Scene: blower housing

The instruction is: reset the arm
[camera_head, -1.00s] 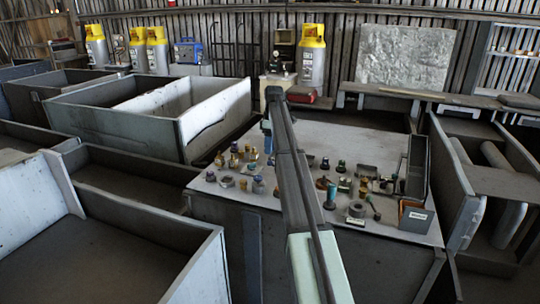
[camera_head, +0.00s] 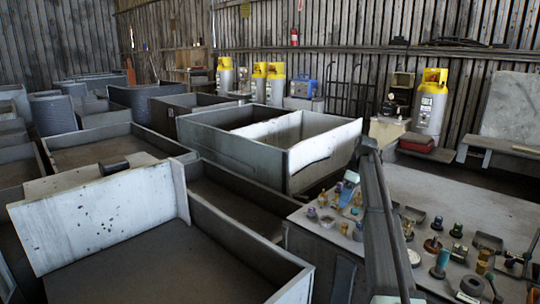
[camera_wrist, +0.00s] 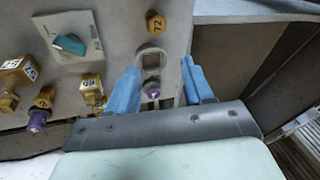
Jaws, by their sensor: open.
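My gripper (camera_wrist: 160,82) shows in the wrist view with two blue fingers spread apart. A grey ring fitting (camera_wrist: 151,58) and a purple-tipped fitting (camera_wrist: 152,90) appear between the fingers. They look to be on the table surface beyond, and I cannot tell the gap to them. In the head view my arm reaches over the left part of the grey work table (camera_head: 470,205). The fingers are small and partly hidden there, near the table's left edge.
Several small parts cover the table. A large open metal bin (camera_head: 235,150) stands behind left, more bins further left. Yellow-topped cylinders (camera_head: 430,105) stand along the back wall.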

